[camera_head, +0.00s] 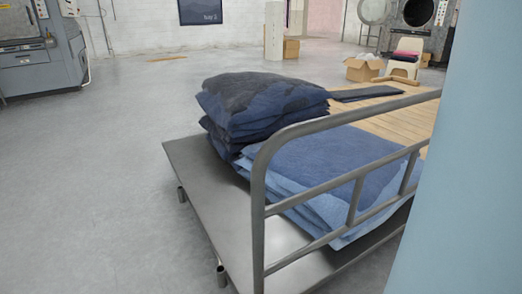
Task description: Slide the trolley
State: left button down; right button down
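A grey metal trolley (190,190) stands in the lower middle of the head view, with a flat deck on small wheels. Its tubular grey handle rail (262,200) rises at the near side and runs to the upper right. A tall stack of folded dark blue denim (258,105) sits at the far left of the deck. A lower stack of lighter blue denim (330,165) lies to its right, partly behind the rail. Neither of my grippers shows in this view, so whether they touch the rail is hidden.
A pale blue column (455,190) blocks the right edge. Behind the trolley lie a wooden pallet-like surface (390,118), a cardboard box (363,68) and a chair (404,58). A grey machine (40,55) stands at the upper left. The floor left of the trolley is clear.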

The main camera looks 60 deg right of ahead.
aim_at(288, 195)
jog(key=i+j, duration=0.3)
jog(key=i, duration=0.2)
jog(key=i+j+z, duration=0.1)
jog(key=i+j, duration=0.2)
jog(key=i, duration=0.2)
jog(key=i+z, duration=0.25)
jog(key=z, duration=0.15)
jog(key=i+z, duration=0.25)
jog(key=z, duration=0.15)
jog(key=i+j+z, duration=0.1)
jog(key=i+z, duration=0.15)
jog(key=z, duration=0.15)
jog(key=i+j+z, duration=0.15)
jog(key=z, duration=0.25)
